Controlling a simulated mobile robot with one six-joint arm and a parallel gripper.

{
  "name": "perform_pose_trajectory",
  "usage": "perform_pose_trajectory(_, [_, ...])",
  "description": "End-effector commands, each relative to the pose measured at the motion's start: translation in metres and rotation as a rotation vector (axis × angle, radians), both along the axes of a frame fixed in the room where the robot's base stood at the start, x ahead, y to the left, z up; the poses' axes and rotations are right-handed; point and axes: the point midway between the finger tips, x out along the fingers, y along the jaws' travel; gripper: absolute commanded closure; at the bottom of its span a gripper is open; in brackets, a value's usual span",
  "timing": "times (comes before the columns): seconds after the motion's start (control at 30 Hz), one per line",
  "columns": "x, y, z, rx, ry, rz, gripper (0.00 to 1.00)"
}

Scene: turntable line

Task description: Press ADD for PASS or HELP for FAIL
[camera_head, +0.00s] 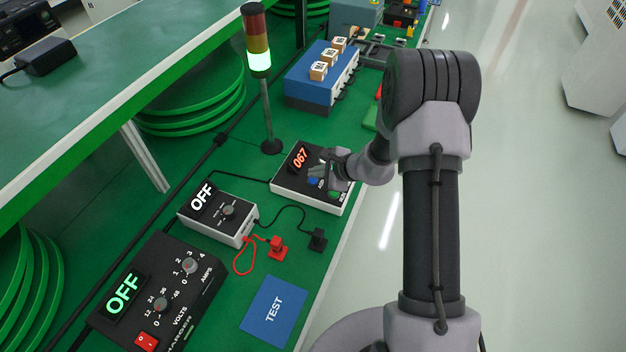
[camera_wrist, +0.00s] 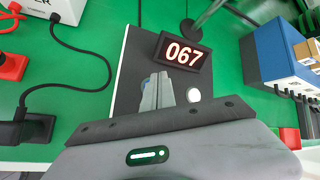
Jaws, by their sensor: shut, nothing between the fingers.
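The counter box (camera_wrist: 129,58) is black-topped with white sides, and its display (camera_wrist: 181,52) reads 067 in both views; it also shows in the head view (camera_head: 283,187). My gripper (camera_wrist: 160,78) is shut and empty, with its fingertips over the box top. A blue button (camera_wrist: 146,84) is partly hidden beside the fingers, and a white round button (camera_wrist: 194,95) is to their right. In the head view the gripper (camera_head: 319,172) covers part of the button labels. I cannot tell whether the fingertips touch a button. No PASS or FAIL text is legible.
A stack light (camera_head: 258,55) stands behind the box, its lowest section lit pale green. A meter (camera_head: 215,220) and a charger (camera_head: 160,290) both read OFF. Red and black plugs (camera_head: 277,248) and a blue TEST pad (camera_head: 273,311) lie nearby. A blue unit (camera_head: 310,88) carries small boxes.

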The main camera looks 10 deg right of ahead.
Motion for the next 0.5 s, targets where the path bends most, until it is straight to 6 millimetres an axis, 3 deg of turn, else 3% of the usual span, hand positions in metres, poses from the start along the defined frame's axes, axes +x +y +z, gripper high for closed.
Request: perform_pose_trajectory(0.5, [-0.0001,0.0000,-0.0075,0.000,0.000,0.000,1.00])
